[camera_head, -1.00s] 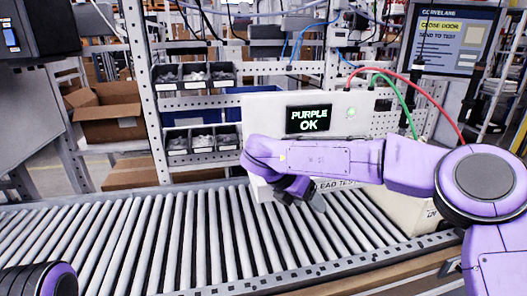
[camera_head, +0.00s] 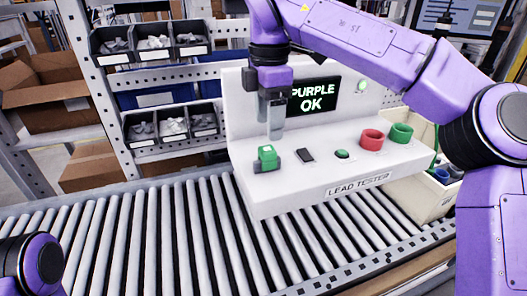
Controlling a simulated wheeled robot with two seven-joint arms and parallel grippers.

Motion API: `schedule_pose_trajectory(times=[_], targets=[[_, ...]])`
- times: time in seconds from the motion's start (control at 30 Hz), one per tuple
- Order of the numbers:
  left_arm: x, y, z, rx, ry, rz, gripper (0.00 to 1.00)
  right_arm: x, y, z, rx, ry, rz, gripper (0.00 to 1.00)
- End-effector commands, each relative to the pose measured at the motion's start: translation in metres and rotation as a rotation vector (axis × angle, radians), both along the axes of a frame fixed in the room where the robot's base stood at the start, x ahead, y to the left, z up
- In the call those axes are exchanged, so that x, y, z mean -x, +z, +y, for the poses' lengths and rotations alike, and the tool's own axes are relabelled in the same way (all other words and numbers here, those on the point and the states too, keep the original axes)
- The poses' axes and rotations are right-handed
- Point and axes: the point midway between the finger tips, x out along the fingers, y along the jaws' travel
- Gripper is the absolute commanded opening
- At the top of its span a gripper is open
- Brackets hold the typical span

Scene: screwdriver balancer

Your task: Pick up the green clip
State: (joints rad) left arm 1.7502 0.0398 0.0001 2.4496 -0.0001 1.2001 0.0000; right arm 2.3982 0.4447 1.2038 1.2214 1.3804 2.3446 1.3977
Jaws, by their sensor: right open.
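The green clip (camera_head: 267,154), a small green block with a dark base, sits at the left end of the lead tester's white ledge (camera_head: 310,203). My right gripper (camera_head: 271,134) points down just above and slightly behind it in the picture. Its grey fingers are apart from the clip, and it holds nothing that I can see. It covers part of the tester's display (camera_head: 314,95), which reads "PURPLE OK". My left gripper is out of view; only a part of my left arm shows at the lower left.
A roller conveyor (camera_head: 140,240) runs in front. A beige bin (camera_head: 425,199) stands at right. Part bins (camera_head: 174,126) hang behind.

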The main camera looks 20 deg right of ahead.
Motion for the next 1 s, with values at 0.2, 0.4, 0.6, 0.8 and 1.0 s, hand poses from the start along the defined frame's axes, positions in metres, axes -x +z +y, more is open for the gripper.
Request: schedule_pose_trajectory(times=[0.2,0.4,0.6,0.8,1.0], targets=[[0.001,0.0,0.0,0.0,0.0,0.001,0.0,-0.003,-0.032,0.001,0.0,0.003,0.008,0.66],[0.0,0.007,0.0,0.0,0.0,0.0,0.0,0.001,-0.066,0.003,0.0,0.0,0.008,0.66],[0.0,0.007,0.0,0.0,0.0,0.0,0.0,0.001,-0.077,0.003,-0.001,-0.002,0.004,0.66],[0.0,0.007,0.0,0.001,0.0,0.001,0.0,0.001,-0.077,0.002,-0.001,-0.003,0.004,0.37],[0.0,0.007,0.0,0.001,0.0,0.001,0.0,0.001,-0.077,0.002,0.0,-0.003,0.004,0.03]])
